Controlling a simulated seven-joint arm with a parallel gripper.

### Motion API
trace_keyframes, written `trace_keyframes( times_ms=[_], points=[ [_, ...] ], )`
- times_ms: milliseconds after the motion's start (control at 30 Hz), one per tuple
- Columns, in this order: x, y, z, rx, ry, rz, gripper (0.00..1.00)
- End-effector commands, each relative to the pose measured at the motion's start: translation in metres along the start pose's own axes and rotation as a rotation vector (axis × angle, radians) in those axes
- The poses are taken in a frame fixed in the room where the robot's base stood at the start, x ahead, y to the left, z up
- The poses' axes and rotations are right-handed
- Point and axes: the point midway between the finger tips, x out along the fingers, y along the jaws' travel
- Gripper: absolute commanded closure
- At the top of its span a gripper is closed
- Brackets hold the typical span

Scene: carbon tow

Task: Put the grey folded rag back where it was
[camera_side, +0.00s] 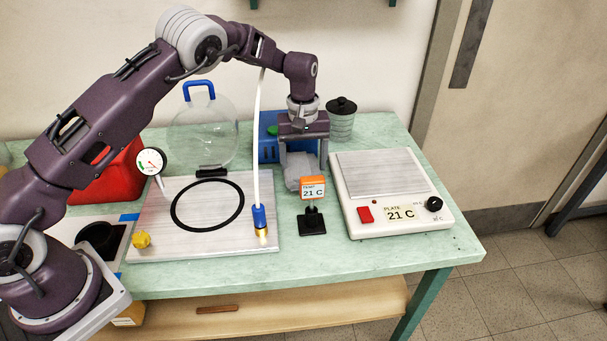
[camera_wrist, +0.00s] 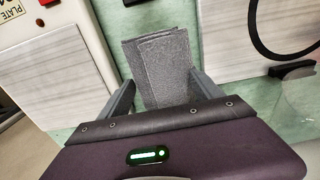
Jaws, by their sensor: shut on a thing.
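The grey folded rag (camera_side: 298,168) is between the fingers of my gripper (camera_side: 300,165) in the side view, behind the small orange-topped temperature display. In the wrist view the rag (camera_wrist: 158,65) shows as a folded grey cloth with layered edges, between the two fingers of my gripper (camera_wrist: 160,92). My gripper points down and is shut on the rag. The rag is at or just above the green table top (camera_side: 300,262); I cannot tell whether it touches. Its lower part is partly hidden by the display in the side view.
The hot plate (camera_side: 380,172) is to the right, and the plate with a black ring (camera_side: 160,215) to the left. The temperature display (camera_side: 312,188) stands in front. A blue box (camera_side: 268,140) and a lidded grey jar (camera_side: 341,122) stand behind. A glass dome (camera_side: 180,140) is at the back left.

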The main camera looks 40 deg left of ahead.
Motion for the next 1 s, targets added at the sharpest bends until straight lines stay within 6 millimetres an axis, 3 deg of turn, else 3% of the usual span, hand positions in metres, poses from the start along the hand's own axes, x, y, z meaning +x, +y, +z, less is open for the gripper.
trace_keyframes(
  times_ms=[200, 500, 533, 633, 1000],
  points=[
    [0.035, -0.001, 0.001, 0.001, -0.002, -0.002, 0.78],
    [0.038, -0.001, 0.001, 0.001, -0.001, -0.001, 0.78],
    [0.038, -0.001, 0.001, 0.001, 0.000, -0.001, 0.24],
    [0.038, -0.001, 0.001, 0.001, 0.000, 0.000, 0.04],
    [0.030, 0.000, 0.000, 0.001, 0.001, 0.001, 0.04]
  ],
)
